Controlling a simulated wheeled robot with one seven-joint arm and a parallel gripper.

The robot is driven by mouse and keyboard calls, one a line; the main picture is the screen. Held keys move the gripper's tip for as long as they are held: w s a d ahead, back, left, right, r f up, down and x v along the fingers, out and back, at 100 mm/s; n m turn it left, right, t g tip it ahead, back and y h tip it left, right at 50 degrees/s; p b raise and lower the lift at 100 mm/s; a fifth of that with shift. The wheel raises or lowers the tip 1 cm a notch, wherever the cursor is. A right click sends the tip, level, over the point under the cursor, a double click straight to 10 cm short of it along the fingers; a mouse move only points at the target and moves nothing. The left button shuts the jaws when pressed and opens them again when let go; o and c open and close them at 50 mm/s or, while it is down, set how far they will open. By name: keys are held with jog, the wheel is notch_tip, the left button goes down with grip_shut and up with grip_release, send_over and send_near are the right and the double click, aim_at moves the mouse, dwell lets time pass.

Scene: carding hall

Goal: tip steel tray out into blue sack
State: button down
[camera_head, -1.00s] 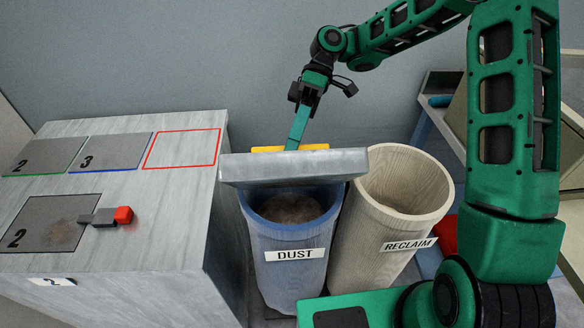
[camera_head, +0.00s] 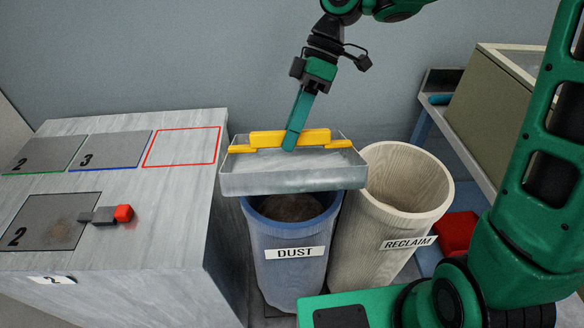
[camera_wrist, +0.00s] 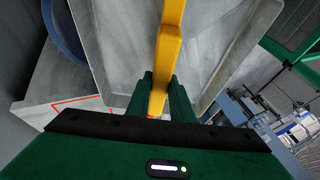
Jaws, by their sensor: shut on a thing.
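My gripper (camera_head: 292,143) is shut on the yellow handle (camera_head: 312,136) of the steel tray (camera_head: 295,181). The tray hangs over the mouth of the blue sack (camera_head: 285,268), which is labelled DUST, and spans its back part. The tray's open top shows, and its inside looks bare pale grey. Grey-brown stuff (camera_head: 291,207) lies inside the blue sack. In the wrist view the handle (camera_wrist: 168,45) runs between my fingers, with the tray (camera_wrist: 218,38) behind it and part of the blue sack's rim (camera_wrist: 62,38) at the upper left.
A pale sack (camera_head: 405,200) labelled RECLAIM stands close on the right. A grey bench (camera_head: 165,240) at left bears numbered plates (camera_head: 113,152), a red-outlined empty square (camera_head: 183,147) and a red-ended tool (camera_head: 122,213). A red box (camera_head: 456,233) and shelf are at right. A wall stands behind.

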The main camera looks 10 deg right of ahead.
jog(key=shift+r+n+t, duration=0.25)
jog(key=shift+r+t, duration=0.5)
jog(key=shift+t, duration=0.45)
jog(key=shift+r+n+t, duration=0.25)
jog(key=shift+r+t, duration=0.45)
jog(key=shift+t, duration=0.5)
jog(key=shift+s, duration=0.1)
